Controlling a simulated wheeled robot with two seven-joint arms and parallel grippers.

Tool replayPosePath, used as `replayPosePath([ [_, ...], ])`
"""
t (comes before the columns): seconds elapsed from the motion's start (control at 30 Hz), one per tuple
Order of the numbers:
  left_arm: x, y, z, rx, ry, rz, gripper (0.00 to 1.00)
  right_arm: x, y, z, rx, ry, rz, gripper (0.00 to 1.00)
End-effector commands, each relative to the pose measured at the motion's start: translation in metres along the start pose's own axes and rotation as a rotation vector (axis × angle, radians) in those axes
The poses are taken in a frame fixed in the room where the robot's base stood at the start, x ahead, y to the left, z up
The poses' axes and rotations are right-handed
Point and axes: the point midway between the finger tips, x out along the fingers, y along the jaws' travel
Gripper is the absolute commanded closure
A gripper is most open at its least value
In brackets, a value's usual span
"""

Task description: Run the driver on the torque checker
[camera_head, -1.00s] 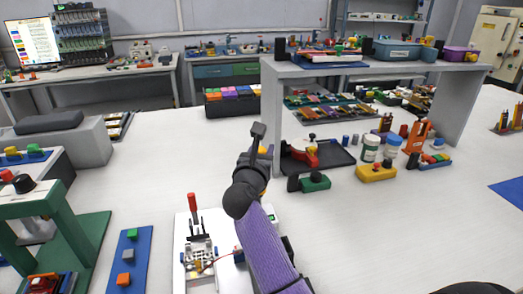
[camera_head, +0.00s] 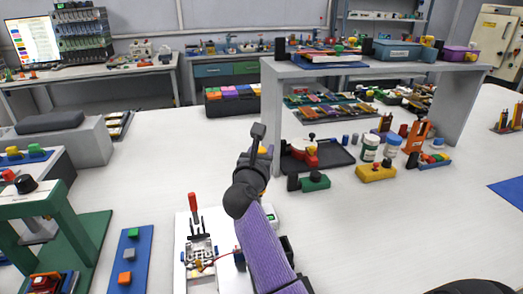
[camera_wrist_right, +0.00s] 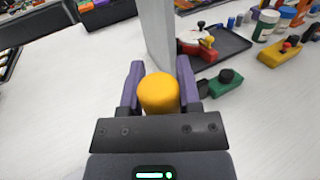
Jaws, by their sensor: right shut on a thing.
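My right gripper (camera_head: 260,148) is in the middle of the head view, above the bench and in front of the shelf's left leg. In the right wrist view my right gripper (camera_wrist_right: 160,84) has its purple fingers on both sides of a yellow rounded handle, seemingly the driver (camera_wrist_right: 158,94). A bit of the yellow driver (camera_head: 264,150) also shows in the head view; its lower part is hidden. I cannot tell for sure which thing is the torque checker; a small device with a green display (camera_head: 270,213) is partly hidden behind my right arm. My left gripper is out of view.
A grey shelf (camera_head: 457,110) stands at the back right. Near it are a dark tray (camera_head: 335,163), a green block with a black knob (camera_head: 314,181) and a yellow block (camera_head: 376,173). A white plate with a red-handled clamp (camera_head: 193,212) lies front left.

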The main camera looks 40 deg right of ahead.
Motion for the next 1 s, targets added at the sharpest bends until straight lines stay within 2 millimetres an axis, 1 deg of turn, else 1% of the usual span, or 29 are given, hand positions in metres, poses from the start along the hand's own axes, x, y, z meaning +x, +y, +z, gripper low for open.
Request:
replayPosePath([
  [0.33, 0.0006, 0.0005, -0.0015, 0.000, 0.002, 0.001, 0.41, 0.0000, 0.0000, 0.0000, 0.001, -0.002, 0.000, 1.00],
  [0.63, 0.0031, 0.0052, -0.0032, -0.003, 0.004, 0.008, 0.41, 0.0000, 0.0001, -0.0038, 0.001, -0.001, 0.001, 1.00],
  [1.0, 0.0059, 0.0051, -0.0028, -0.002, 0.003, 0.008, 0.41, 0.0000, 0.0002, -0.0083, 0.001, -0.001, 0.001, 1.00],
])
